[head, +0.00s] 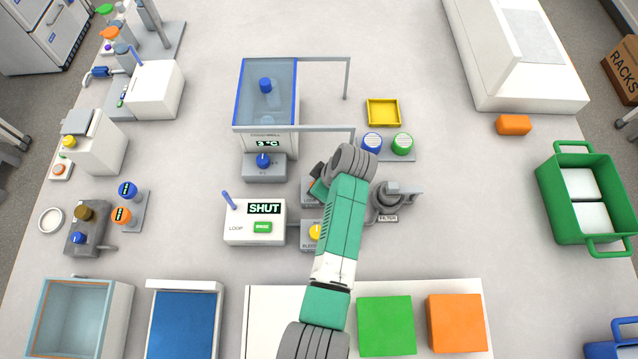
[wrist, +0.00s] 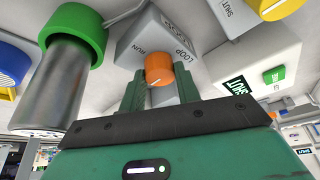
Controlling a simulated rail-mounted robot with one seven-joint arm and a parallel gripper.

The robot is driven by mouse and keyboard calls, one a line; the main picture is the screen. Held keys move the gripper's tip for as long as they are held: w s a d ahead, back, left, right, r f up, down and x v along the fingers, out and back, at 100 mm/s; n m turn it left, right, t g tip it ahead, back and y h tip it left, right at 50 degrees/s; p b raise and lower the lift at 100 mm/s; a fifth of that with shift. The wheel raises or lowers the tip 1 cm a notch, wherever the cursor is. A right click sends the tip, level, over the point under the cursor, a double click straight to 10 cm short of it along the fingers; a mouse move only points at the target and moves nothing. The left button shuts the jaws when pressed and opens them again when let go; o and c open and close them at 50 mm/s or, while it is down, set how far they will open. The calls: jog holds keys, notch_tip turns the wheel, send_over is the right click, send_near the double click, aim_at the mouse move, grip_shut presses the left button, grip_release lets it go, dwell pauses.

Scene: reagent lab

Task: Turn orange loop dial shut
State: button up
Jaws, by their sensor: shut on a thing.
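The orange loop dial (wrist: 158,68) sits on a grey block marked LOOP and RUN in the wrist view. My gripper (wrist: 160,88) is shut on it, one finger on each side. A pale mark shows on the dial's lower part; I cannot tell exactly which label it faces. In the head view my arm hides the dial, and only part of my gripper (head: 318,187) shows. The white loop box (head: 240,222) has a display (head: 264,208) reading SHUT and a green button (head: 263,227). The display also shows in the wrist view (wrist: 238,86).
A yellow dial (head: 315,232) is close in front of my gripper. The grey filter stand (head: 389,198) is just right of my arm. Open bench lies farther right, before the green crate (head: 543,193).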

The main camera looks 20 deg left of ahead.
jog(key=o, duration=1)
jog(key=v, duration=0.7)
jog(key=shift+d+r+p, duration=0.1)
jog(key=shift+r+p, duration=0.2)
jog(key=shift+r, duration=0.1)
